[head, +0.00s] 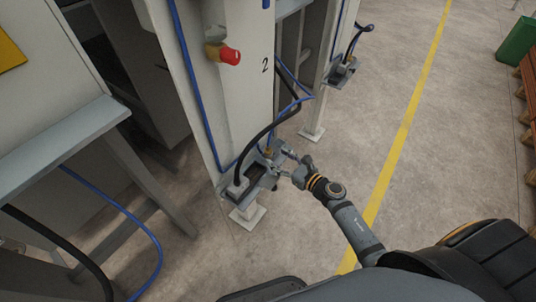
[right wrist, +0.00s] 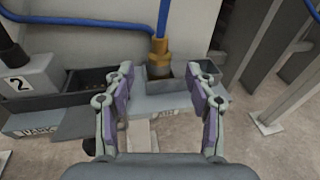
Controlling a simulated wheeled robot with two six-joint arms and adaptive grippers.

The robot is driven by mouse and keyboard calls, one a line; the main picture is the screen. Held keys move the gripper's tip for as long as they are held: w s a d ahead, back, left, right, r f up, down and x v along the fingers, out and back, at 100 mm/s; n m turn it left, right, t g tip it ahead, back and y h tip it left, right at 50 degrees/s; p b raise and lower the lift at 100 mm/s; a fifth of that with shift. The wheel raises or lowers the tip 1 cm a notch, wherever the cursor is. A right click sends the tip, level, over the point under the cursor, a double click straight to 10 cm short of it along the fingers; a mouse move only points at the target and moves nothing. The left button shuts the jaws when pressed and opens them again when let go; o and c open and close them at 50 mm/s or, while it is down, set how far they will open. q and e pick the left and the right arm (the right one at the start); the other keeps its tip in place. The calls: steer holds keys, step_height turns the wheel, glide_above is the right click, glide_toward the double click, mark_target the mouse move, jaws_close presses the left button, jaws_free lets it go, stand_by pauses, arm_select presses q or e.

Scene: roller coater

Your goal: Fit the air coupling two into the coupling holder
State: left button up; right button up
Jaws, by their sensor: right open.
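The air coupling two (right wrist: 159,56) is a brass fitting on the end of a blue hose, in the middle of the right wrist view. It is upright, its lower end inside the square box of the grey coupling holder (right wrist: 176,101); whether it is fully seated I cannot tell. In the head view the coupling (head: 268,151) looks small beside the holder on the machine's post. My right gripper (right wrist: 160,80) is open and empty, its fingers in front of the holder, one to each side of the coupling in the picture. It also shows in the head view (head: 284,158). My left gripper is out of view.
A black cable enters a grey block marked 2 (right wrist: 24,84), left of the holder. An open tray (right wrist: 92,80) lies between them. A red button (head: 230,56) sticks out of the machine above.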

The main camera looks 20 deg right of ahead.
mark_target(271, 152)
steer(key=shift+r+x, duration=0.15)
steer(key=shift+x, duration=1.35)
steer(key=shift+r+x, duration=0.15)
steer(key=shift+x, duration=1.35)
jaws_close()
